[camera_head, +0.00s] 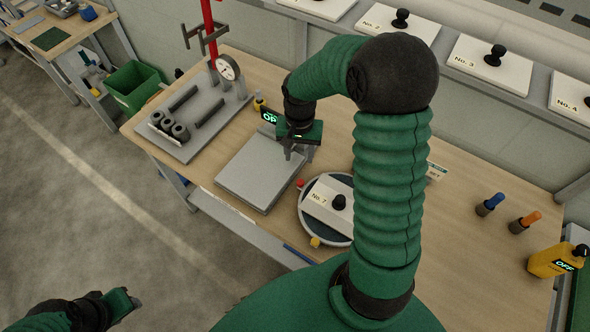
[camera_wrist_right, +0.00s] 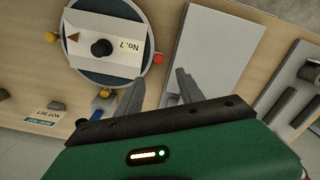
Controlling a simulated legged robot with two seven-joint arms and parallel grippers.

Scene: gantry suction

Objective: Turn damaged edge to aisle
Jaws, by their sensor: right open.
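A white plate labelled No. 7 (camera_head: 323,205) with a black knob (camera_wrist_right: 101,48) lies on a round dark turntable with a pale rim (camera_head: 305,222). A brown-red triangle (camera_wrist_right: 72,37) marks one end of the plate in the right wrist view; my arm partly covers the turntable in the head view. My right gripper (camera_head: 291,154) is open and empty, above the back of a bare grey slab (camera_head: 262,172) left of the turntable. Its parted fingers also show in the right wrist view (camera_wrist_right: 158,88). My left gripper (camera_head: 128,303) is low at bottom left, away from the bench; its jaw opening is unclear.
A red button (camera_head: 300,183) and a yellow knob (camera_head: 315,242) sit by the turntable. A grey fixture with dark rings and a dial gauge (camera_head: 228,67) stands left. Blue (camera_head: 490,204) and orange (camera_head: 525,222) handled tools stand right. Numbered plates line the back shelf. A lined floor lies left.

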